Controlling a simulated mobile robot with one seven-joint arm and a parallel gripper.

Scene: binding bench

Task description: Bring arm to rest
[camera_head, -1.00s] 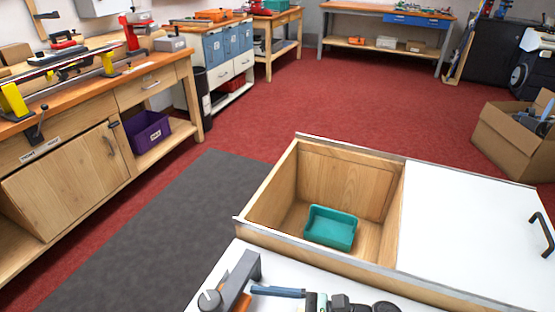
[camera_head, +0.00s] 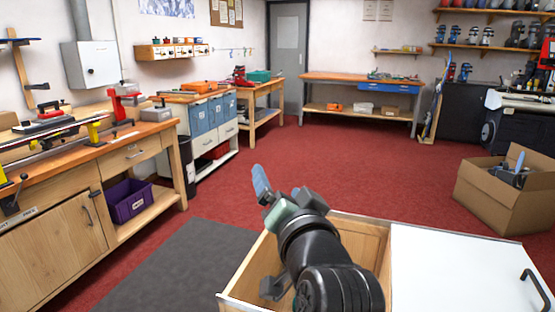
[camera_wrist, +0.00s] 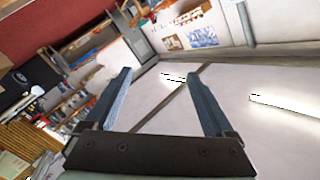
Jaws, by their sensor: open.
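My gripper (camera_head: 262,186) is raised above the open wooden box in the head view, its blue fingers pointing up and to the left. In the wrist view my gripper (camera_wrist: 175,95) shows two blue fingers spread well apart with nothing between them. The wrist camera looks up past them at the ceiling and the far walls.
A white sliding lid (camera_head: 455,270) with a black handle covers the box's right side. A cardboard box (camera_head: 490,205) stands on the floor at right. A wooden workbench (camera_head: 60,235) with a purple bin (camera_head: 128,200) is at left. Red floor (camera_head: 330,160) is clear ahead.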

